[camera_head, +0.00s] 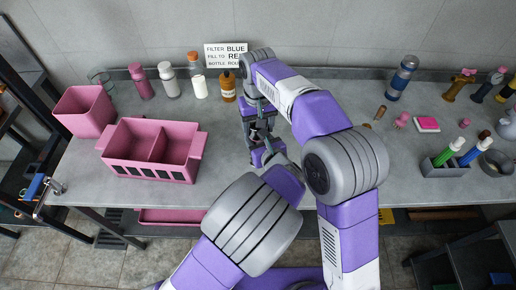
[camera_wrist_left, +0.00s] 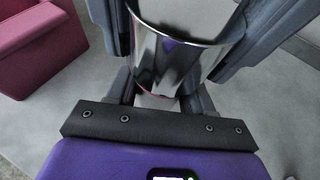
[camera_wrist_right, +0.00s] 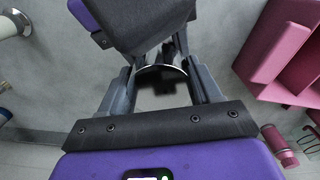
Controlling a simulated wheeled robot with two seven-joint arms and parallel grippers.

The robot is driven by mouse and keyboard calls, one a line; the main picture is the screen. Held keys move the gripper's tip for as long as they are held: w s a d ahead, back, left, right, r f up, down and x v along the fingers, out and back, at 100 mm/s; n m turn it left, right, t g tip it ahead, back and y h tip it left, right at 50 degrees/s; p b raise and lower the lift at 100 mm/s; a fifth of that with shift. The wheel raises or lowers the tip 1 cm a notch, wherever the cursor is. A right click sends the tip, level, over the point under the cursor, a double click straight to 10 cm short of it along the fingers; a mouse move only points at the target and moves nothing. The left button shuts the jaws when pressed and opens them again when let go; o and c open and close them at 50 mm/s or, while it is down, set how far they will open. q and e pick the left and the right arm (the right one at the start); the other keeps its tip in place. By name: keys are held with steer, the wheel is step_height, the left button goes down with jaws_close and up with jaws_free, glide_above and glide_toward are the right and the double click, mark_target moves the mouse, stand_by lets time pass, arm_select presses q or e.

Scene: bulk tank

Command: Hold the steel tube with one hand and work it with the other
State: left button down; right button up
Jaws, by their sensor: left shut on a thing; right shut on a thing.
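The steel tube is mostly hidden by my grippers in the head view. In the left wrist view the shiny steel tube (camera_wrist_left: 175,62) stands between the fingers of my left gripper (camera_wrist_left: 170,85), which is shut on it. In the right wrist view the tube (camera_wrist_right: 162,72) shows its rim between the fingers of my right gripper (camera_wrist_right: 165,85), which is shut on it too. In the head view the left gripper (camera_head: 264,142) is nearer the front and the right gripper (camera_head: 262,118) is just behind it, both close together above the bench.
A pink divided bin (camera_head: 153,124) and a pink tub (camera_head: 85,110) stand at left. Several bottles, including an amber one (camera_head: 228,88), line the back beneath a sign (camera_head: 226,54). A blue-and-grey flask (camera_head: 401,77) and a grey marker holder (camera_head: 446,168) are at right.

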steer(key=shift+m, duration=0.5)
steer(key=o, duration=1.2)
steer(key=shift+r, duration=2.3)
